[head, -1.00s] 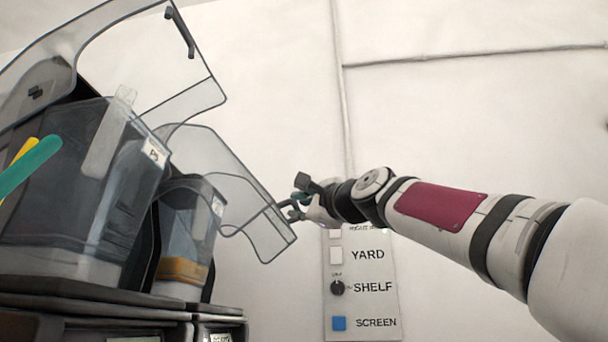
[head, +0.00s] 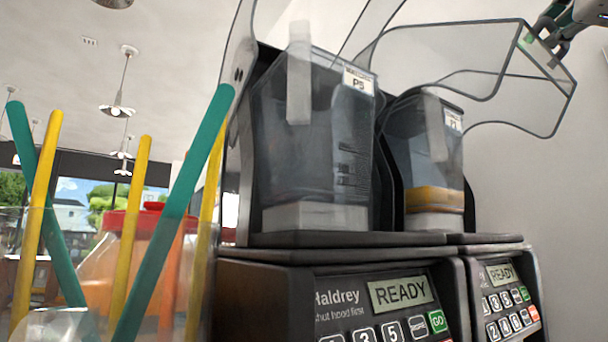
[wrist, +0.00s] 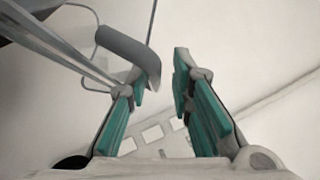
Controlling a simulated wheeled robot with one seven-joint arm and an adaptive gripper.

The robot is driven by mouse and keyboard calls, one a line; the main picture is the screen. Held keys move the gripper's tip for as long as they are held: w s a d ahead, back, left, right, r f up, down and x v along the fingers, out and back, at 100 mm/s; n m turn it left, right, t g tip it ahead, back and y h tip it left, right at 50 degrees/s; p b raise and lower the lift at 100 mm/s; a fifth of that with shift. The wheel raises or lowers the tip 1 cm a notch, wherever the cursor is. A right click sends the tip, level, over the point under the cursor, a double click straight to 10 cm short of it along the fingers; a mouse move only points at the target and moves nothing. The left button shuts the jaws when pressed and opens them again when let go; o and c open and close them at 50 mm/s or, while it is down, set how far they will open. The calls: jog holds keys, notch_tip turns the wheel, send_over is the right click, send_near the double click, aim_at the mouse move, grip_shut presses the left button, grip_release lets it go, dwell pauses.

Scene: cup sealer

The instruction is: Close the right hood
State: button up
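The right hood (head: 545,110) is a clear, dark-edged cover, raised over the right blender jar (head: 425,150). My gripper (head: 550,38) is at the hood's upper right edge, partly cut off by the picture's corner. In the wrist view my gripper (wrist: 163,82) is open, with a gap between its teal-padded fingers. A curved grey handle (wrist: 128,45) lies at the left fingertip and overlaps it in the picture. I cannot tell whether they touch. The handle is not between both fingers. The hood's edges run off to the upper left there.
The left blender jar (head: 315,140) stands beside the right one under its own raised clear hood (head: 372,22). Control panels reading READY (head: 400,291) are below. Teal and yellow straws (head: 175,215) stand at left. White wall lies behind the right hood.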

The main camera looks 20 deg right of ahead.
jog(key=w+f+b+v, duration=0.1)
jog(key=f+b+v, duration=0.2)
jog(key=v, duration=1.2)
jog(key=b, duration=0.3)
jog(key=shift+a+f, duration=0.2)
jog(key=shift+a, duration=0.2)
dwell(0.7)
jog(key=shift+w, duration=0.15)
jog(key=shift+c, duration=0.4)
